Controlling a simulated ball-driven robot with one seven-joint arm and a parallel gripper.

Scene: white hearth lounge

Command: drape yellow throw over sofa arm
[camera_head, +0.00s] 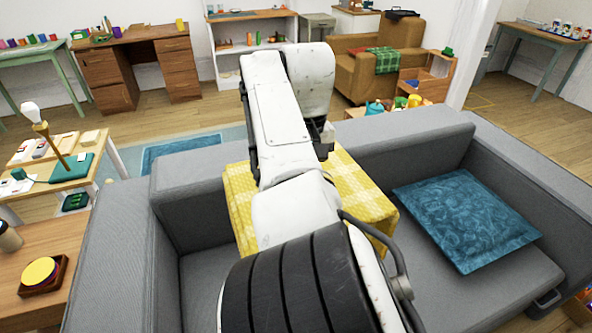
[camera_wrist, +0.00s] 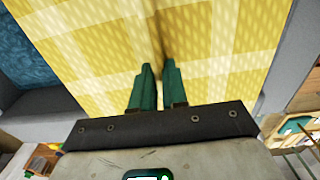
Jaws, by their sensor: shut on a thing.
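The yellow checked throw (camera_head: 358,190) shows on both sides of my arm in the head view, in front of the grey sofa's (camera_head: 405,152) backrest. Its right corner hangs down above the seat. The left sofa arm (camera_head: 108,235) is bare. In the wrist view the throw (camera_wrist: 90,60) spreads broadly beyond my gripper (camera_wrist: 158,72), whose green fingers are close together on the cloth at a fold. In the head view my arm hides the middle of the throw and the fingertips. I cannot tell whether the throw touches the backrest.
A blue cushion (camera_head: 465,218) lies on the right of the seat; the wrist view shows it at upper left (camera_wrist: 28,52). A wooden side table (camera_head: 30,250) with a cup and a yellow-topped item stands left of the sofa. Behind are a blue rug (camera_head: 180,150) and a brown armchair (camera_head: 350,75).

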